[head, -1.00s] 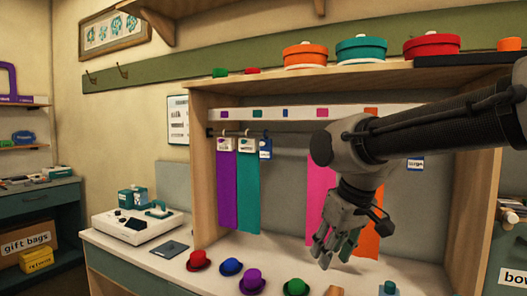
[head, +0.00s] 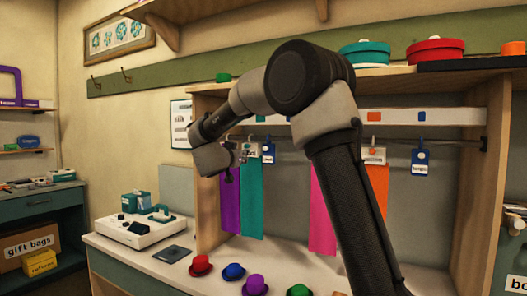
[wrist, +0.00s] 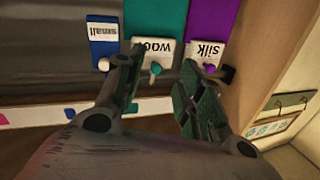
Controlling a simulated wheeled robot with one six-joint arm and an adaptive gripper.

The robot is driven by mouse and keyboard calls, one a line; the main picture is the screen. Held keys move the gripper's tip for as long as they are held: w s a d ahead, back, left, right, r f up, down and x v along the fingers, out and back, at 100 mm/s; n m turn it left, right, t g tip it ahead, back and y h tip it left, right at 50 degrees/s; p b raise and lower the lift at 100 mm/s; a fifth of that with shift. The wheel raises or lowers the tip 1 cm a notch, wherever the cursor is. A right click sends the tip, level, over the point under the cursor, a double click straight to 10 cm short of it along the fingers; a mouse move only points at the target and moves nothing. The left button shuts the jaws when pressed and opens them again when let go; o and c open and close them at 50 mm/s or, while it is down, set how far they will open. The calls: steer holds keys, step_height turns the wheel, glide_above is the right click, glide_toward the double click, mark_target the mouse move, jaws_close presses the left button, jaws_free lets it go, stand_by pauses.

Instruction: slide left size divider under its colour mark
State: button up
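The left size divider is a blue card (head: 268,153) on the rail, right of the purple and teal ribbons. In the wrist view the blue card (wrist: 102,40) reads "small" upside down, left of both fingers. Its blue mark (wrist: 70,113) shows there on the white strip; my arm hides that mark in the head view. Nothing is visibly gripped. In the head view my gripper (head: 243,153) is beside the teal ribbon's card, left of the blue card.
The purple ribbon (head: 230,200) hangs left of the teal one (head: 250,200). The pink ribbon (head: 322,210), orange ribbon (head: 381,203) and another blue divider (head: 421,162) hang to the right. Several small hats, such as a red one (head: 201,266), stand on the counter below.

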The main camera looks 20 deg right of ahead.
mark_target(264, 149)
steer(key=s+d+r+m+g+h, duration=0.1)
steer(key=s+d+r+g+h, duration=0.15)
steer(key=s+d+h, duration=0.2)
steer(key=shift+g+y, duration=0.35)
steer(key=x, duration=0.5)
steer(key=f+x, duration=0.1)
steer(key=x, duration=0.1)
steer(key=shift+w+d, duration=0.1)
steer(key=shift+w, duration=0.15)
jaws_close()
